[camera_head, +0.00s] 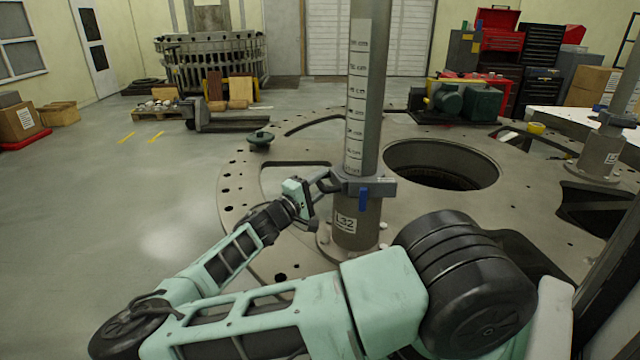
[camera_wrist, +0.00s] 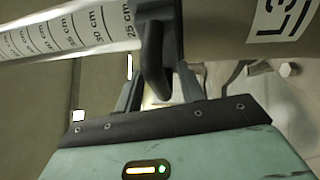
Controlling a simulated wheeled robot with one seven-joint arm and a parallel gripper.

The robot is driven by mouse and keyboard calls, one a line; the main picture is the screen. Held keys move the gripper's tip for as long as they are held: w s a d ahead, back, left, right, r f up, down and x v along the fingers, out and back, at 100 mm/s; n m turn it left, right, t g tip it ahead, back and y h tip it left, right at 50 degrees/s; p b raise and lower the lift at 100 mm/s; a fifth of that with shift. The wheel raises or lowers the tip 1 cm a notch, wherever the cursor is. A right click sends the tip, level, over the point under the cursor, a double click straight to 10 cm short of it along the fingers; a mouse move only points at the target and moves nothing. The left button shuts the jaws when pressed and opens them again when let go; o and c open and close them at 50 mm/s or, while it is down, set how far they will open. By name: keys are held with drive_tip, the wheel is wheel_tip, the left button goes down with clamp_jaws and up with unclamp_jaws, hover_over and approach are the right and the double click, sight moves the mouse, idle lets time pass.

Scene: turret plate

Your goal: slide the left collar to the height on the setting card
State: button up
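The left collar (camera_head: 363,184) is a grey ring around the upright post (camera_head: 355,100) labelled L32, low down near the scale's bottom marks. A blue lever (camera_head: 363,199) hangs on its front, and a dark handle (camera_head: 326,183) sticks out to its left. My gripper (camera_head: 312,190) is at this handle. In the wrist view the handle (camera_wrist: 154,75) lies between the two fingers of my gripper (camera_wrist: 160,72), which stand apart with a gap visible. The scale's 25 cm mark is beside the collar (camera_wrist: 158,10). I cannot make out a setting card.
The post stands on a large round plate (camera_head: 290,190) with slots and a wide round hole (camera_head: 440,165) to its right. A second post (camera_head: 600,150) stands at the far right. A pallet jack (camera_head: 225,122) is behind.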

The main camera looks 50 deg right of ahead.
clamp_jaws()
wheel_tip(320, 180, up, 20)
drive_tip(key=p, duration=0.7)
drive_tip(key=shift+p, duration=0.4)
drive_tip(key=shift+r, duration=0.1)
unclamp_jaws()
drive_tip(key=a+f+b, duration=0.1)
drive_tip(key=a+b, duration=0.2)
drive_tip(key=a, duration=0.5)
drive_tip(key=w+a+f+b, duration=0.1)
drive_tip(key=a+b, duration=0.3)
drive_tip(key=a, duration=0.5)
drive_tip(key=shift+a+f, duration=0.15)
drive_tip(key=shift+f, duration=0.3)
drive_tip(key=shift+w, duration=0.1)
